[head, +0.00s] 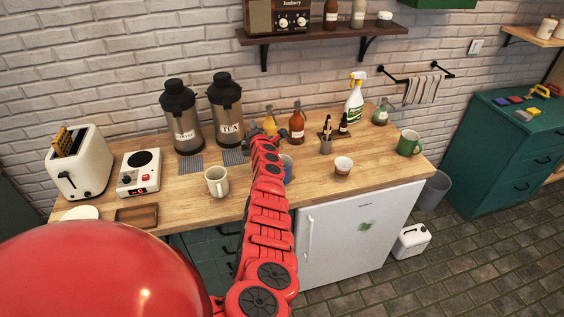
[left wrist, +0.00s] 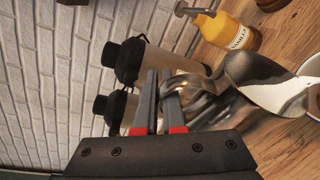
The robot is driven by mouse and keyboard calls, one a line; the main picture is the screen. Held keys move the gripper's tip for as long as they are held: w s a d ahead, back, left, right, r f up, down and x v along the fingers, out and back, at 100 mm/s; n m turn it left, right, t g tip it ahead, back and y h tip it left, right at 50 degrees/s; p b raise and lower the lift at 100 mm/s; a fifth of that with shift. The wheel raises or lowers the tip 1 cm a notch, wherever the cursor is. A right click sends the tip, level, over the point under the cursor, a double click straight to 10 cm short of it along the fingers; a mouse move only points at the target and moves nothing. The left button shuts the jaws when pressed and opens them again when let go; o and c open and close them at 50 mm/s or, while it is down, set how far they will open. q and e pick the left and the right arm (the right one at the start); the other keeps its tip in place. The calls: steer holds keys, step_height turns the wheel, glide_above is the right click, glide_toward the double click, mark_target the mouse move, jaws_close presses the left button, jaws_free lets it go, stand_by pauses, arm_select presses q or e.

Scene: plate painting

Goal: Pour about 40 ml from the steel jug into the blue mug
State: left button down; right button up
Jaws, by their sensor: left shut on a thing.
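My left gripper (head: 265,134) is over the back middle of the counter, its tips mostly hidden by my red arm. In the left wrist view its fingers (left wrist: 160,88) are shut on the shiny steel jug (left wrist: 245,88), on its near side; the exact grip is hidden. The jug looks tilted, one end close to a white-rimmed vessel (left wrist: 313,82) cut off at the right edge. The blue mug (head: 288,168) stands on the counter, partly hidden behind my arm. The jug is not clearly visible in the head view. My right gripper is out of view.
A cream mug (head: 216,181) stands left of my arm, a small cup (head: 343,167) right of it. A yellow vanilla bottle (left wrist: 236,31) and a brown bottle (head: 297,126) stand behind. Two dispensers (head: 181,118) stand at the back left. The right front counter (head: 385,168) is clear.

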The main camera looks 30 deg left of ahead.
arm_select(q)
steer(key=shift+d+r, duration=0.1)
steer(key=shift+r, duration=0.05)
stand_by(0.7)
steer(key=a+n+p, duration=0.1)
steer(key=s+a+r+n+h+p, duration=0.1)
steer(key=p, duration=0.1)
steer(key=shift+s+a+n+g, duration=0.15)
steer(key=shift+s+n+g, duration=0.15)
steer(key=shift+n, duration=0.1)
steer(key=shift+a+f+n, duration=0.1)
steer(key=shift+f+n, duration=0.3)
steer(key=shift+f, duration=0.15)
steer(key=shift+s+a+h, duration=0.1)
steer(key=shift+s+h, duration=0.05)
steer(key=shift+h, duration=0.15)
steer(key=shift+s+a+n+p, duration=0.15)
steer(key=shift+n+p, duration=0.15)
steer(key=shift+n, duration=0.3)
steer(key=shift+f, duration=0.25)
